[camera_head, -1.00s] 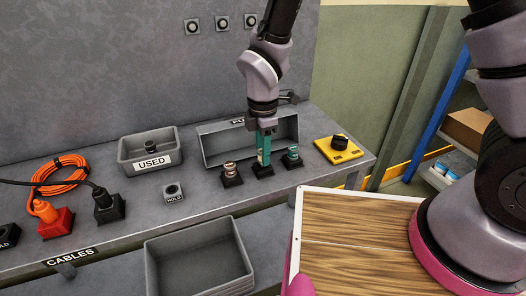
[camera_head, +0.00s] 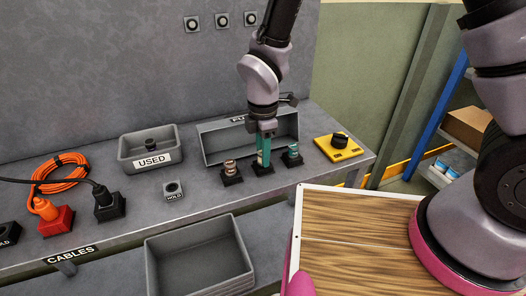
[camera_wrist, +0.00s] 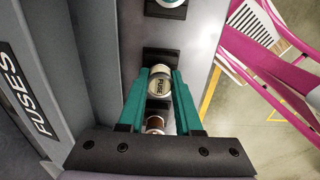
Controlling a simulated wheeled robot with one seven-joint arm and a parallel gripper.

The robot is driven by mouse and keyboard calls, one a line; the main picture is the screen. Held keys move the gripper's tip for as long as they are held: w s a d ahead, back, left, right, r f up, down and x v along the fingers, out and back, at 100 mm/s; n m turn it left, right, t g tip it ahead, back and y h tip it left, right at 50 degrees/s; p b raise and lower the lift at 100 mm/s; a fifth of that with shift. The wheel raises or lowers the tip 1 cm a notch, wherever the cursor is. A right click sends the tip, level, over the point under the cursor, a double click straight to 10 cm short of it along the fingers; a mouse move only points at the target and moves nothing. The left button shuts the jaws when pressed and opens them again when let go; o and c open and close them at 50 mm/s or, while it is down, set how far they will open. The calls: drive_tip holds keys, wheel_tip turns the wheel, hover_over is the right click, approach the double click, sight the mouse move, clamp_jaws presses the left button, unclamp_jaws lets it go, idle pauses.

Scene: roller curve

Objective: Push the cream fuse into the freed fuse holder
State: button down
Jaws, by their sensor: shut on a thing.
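My gripper (camera_head: 264,150) points down over the middle fuse holder (camera_head: 262,170) on the bench, its teal fingers closed on the cream fuse (camera_wrist: 159,82). A brown-banded fuse (camera_head: 230,168) stands in the holder to the left, and a teal one (camera_head: 292,152) in the holder to the right.
The grey FUSES bin (camera_head: 222,150) stands close behind the holders. A yellow block with a black knob (camera_head: 338,148) is to the right.

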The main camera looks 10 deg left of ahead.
drive_tip(key=shift+f, duration=0.15)
drive_tip(key=c, duration=0.5)
unclamp_jaws()
wheel_tip(320, 180, up, 11)
drive_tip(key=shift+f, duration=0.1)
